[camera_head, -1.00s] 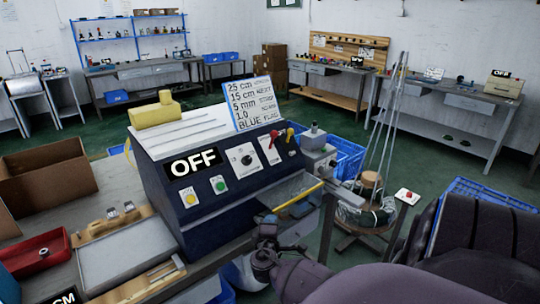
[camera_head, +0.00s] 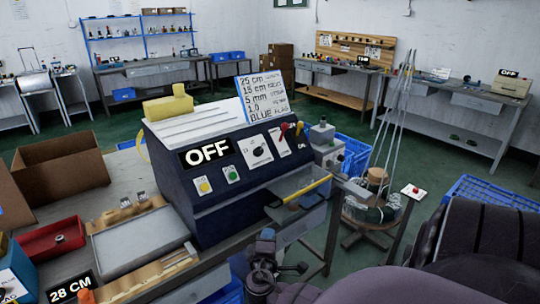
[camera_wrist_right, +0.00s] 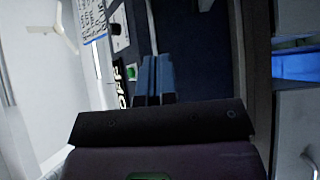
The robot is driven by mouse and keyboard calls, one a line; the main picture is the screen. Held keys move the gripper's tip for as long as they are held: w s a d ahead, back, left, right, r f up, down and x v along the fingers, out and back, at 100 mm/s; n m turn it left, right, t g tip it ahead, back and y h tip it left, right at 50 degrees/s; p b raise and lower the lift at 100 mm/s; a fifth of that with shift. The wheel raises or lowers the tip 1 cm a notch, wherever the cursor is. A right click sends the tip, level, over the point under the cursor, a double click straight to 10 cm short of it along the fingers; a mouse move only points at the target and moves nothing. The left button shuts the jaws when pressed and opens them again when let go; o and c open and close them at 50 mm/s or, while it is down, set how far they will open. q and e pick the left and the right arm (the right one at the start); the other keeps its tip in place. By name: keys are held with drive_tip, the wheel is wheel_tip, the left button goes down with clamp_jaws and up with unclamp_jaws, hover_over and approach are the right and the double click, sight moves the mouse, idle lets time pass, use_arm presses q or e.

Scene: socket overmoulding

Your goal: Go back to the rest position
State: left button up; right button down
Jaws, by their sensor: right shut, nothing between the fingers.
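My right gripper (camera_head: 266,238) is in the lower middle of the head view, in front of the dark blue machine (camera_head: 200,205). Its blue-grey fingers (camera_wrist_right: 155,80) are together in the right wrist view, with nothing between them. The machine's front panel stands beyond the fingers there. My purple right arm fills the lower right of the head view. My left gripper is not in the head view.
The machine shows an OFF sign (camera_head: 206,153). A red tray (camera_head: 52,240), a cardboard box (camera_head: 62,172) and a 28 CM sign (camera_head: 71,289) are on the bench at left. A round stand with rods (camera_head: 372,212) is right of the machine.

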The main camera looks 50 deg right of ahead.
drive_tip(key=shift+v, duration=0.8)
drive_tip(key=w+a+f+t+y, duration=0.25)
drive_tip(key=a+f+y, duration=0.35)
drive_tip(key=a+y, duration=0.5)
drive_tip(key=s+a+f+m+y, duration=0.2)
drive_tip(key=s+a, duration=0.1)
drive_tip(key=s, duration=0.4)
drive_tip(key=s+a+f+m+y, duration=0.2)
drive_tip(key=s+a+f+m, duration=0.1)
drive_tip(key=s, duration=0.3)
drive_tip(key=shift+s+a+g, duration=0.35)
drive_tip(key=shift+a, duration=0.4)
